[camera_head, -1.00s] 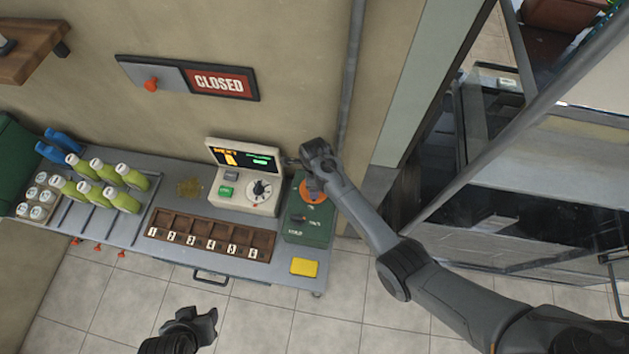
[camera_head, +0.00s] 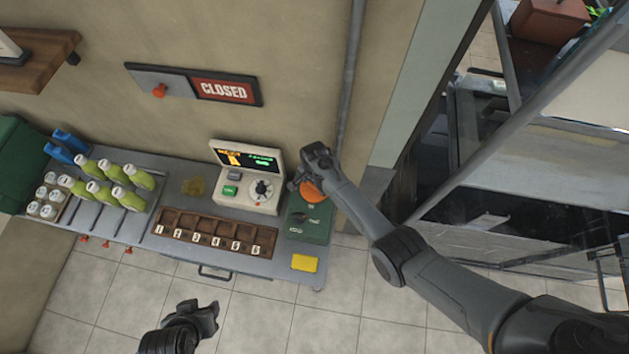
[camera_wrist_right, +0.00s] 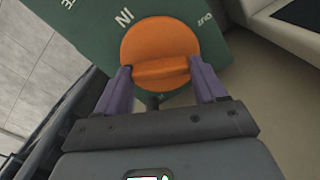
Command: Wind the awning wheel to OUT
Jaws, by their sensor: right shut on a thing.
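The awning wheel is an orange round knob (camera_head: 311,192) on a green panel (camera_head: 297,226) at the right end of the counter. In the right wrist view the orange wheel (camera_wrist_right: 160,52) has a raised bar across it, with the words IN at its upper left and OUT at its upper right on the green panel. My right gripper (camera_head: 303,183) is at the wheel, its two purple fingers (camera_wrist_right: 163,82) on either side of the wheel's bar, shut on it. My left gripper (camera_head: 207,318) is over the floor in front of the counter, holding nothing that I can see; its jaw opening is unclear.
A beige console (camera_head: 247,178) with a screen and dial stands just left of the wheel. A numbered wooden tray (camera_head: 217,236), a yellow block (camera_head: 304,263) and several green bottles (camera_head: 113,184) are on the counter. A CLOSED sign (camera_head: 224,90) hangs on the wall.

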